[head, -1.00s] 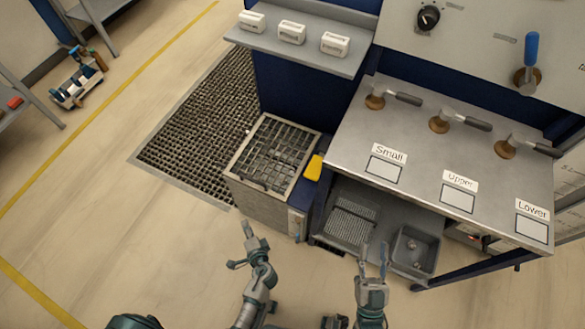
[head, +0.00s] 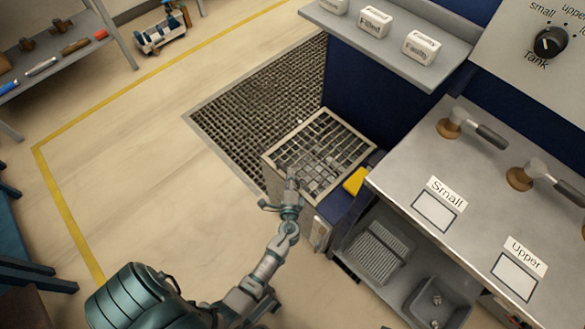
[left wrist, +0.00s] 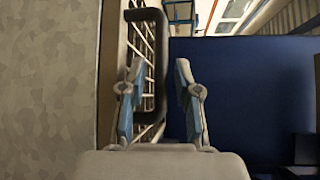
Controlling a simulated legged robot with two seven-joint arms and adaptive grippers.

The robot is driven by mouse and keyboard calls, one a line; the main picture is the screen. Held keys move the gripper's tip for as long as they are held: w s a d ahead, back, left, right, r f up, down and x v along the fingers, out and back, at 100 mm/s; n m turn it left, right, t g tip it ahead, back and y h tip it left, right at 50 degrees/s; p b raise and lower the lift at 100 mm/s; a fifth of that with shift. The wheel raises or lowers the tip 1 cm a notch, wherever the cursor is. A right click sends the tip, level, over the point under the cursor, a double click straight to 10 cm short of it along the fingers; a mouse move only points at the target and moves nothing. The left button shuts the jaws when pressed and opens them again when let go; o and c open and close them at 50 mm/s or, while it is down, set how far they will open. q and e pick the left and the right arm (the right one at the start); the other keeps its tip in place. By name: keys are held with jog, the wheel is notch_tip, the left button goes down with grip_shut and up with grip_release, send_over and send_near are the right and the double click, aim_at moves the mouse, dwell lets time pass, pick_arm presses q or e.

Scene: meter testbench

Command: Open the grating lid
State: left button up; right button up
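The grating lid (head: 322,150) is a light metal grid that lies flat on a box beside the blue bench. My left gripper (head: 283,198) is at the near edge of this lid. In the left wrist view, a dark loop-shaped handle (left wrist: 161,60) stands in front of the grating lid (left wrist: 135,40). My left gripper (left wrist: 160,75) is open there, its fingers apart. The left finger overlaps the loop, and the loop's right bar shows between the fingers. I cannot tell whether they touch it. My right gripper is not in view.
A yellow object (head: 355,180) sits right of the lid. The metal bench top (head: 480,185) and the shelf with white boxes (head: 400,22) stand to the right and above. A dark floor grating (head: 262,110) lies behind. The floor at left is clear.

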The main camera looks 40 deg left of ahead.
pick_arm(q)
jog(key=x, duration=0.4)
jog(key=shift+a+f, duration=0.2)
jog(key=shift+a, duration=0.1)
jog(key=shift+d+r, duration=0.1)
grip_shut()
